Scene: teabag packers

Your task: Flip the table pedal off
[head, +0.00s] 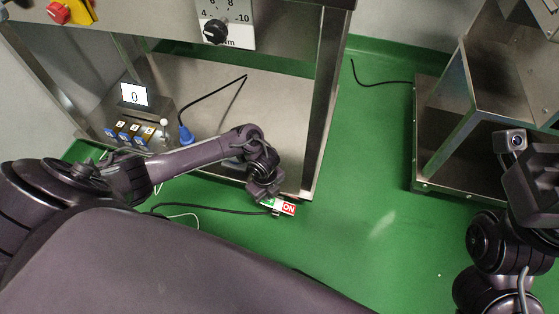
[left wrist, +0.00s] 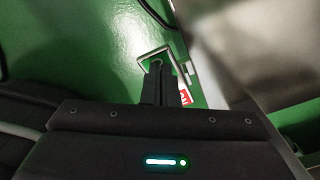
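The table pedal (head: 288,208) lies on the green floor by the foot of the steel table, with a red "ON" label showing and a bit of green beside it. My left gripper (head: 268,196) is down at the pedal and covers part of it. In the left wrist view my left gripper's fingers (left wrist: 160,75) are together, with their tips at a thin metal loop (left wrist: 147,56). The pedal's red label (left wrist: 185,97) shows just right of the fingers. Whether the fingers touch the pedal is unclear. My right gripper (head: 535,180) is at the right edge, its fingertips not visible.
The steel table (head: 322,110) stands close behind the pedal, its leg and lower shelf near my left arm. A black cable (head: 215,211) runs along the floor to the pedal. A steel stand (head: 430,187) is at the right. Green floor between them is clear.

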